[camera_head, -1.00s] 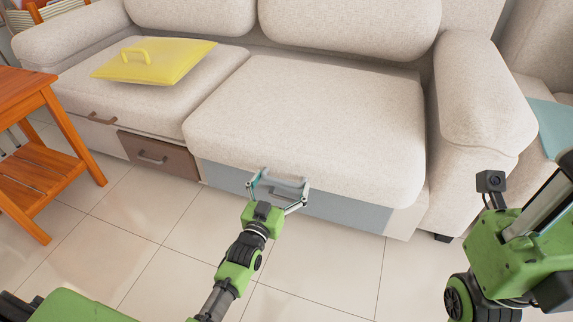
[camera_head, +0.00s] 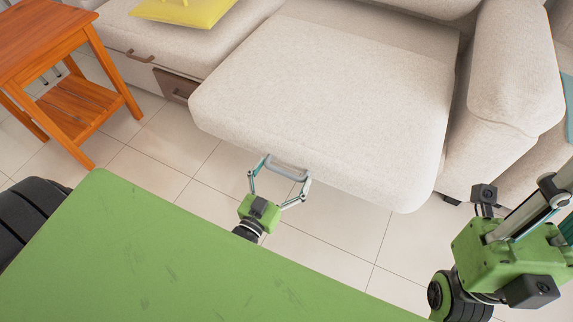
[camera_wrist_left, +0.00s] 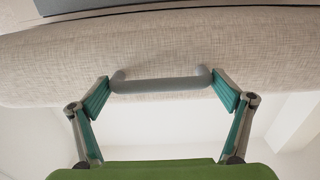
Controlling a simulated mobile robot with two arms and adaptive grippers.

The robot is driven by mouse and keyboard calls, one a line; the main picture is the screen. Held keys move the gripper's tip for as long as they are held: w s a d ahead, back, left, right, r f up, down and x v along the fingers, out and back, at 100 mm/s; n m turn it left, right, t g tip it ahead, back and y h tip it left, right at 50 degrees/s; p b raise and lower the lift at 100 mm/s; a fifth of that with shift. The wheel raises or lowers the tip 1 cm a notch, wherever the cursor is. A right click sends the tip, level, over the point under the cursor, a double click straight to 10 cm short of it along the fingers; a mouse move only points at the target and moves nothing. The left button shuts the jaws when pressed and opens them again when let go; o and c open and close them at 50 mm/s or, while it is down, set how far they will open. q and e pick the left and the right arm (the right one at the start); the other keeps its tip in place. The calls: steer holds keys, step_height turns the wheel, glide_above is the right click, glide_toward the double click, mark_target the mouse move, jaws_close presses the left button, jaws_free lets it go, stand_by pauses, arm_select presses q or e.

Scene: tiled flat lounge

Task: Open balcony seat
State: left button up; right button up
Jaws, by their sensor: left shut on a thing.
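The balcony seat is the wide beige cushion (camera_head: 325,100) of the sofa, and its front edge juts out toward me over the floor. A grey bar handle (camera_head: 286,172) is at its front edge; it also shows across the middle of the left wrist view (camera_wrist_left: 160,85). My left gripper (camera_head: 281,175) is shut on this handle, one finger at each end of the bar. My right gripper (camera_head: 540,208) is at the right edge, partly cut off, apart from the sofa; its fingertips are not clear.
An orange wooden side table (camera_head: 70,95) stands at left. The sofa's armrest (camera_head: 515,75) bounds the seat at right. Tiled floor (camera_head: 330,240) is clear in front.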

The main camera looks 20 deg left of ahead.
arm_select(q)
steer(key=o, duration=1.2)
steer(key=shift+s, duration=0.1)
steer(key=s, duration=1.2)
steer(key=shift+a, duration=0.2)
steer(key=shift+f, duration=0.1)
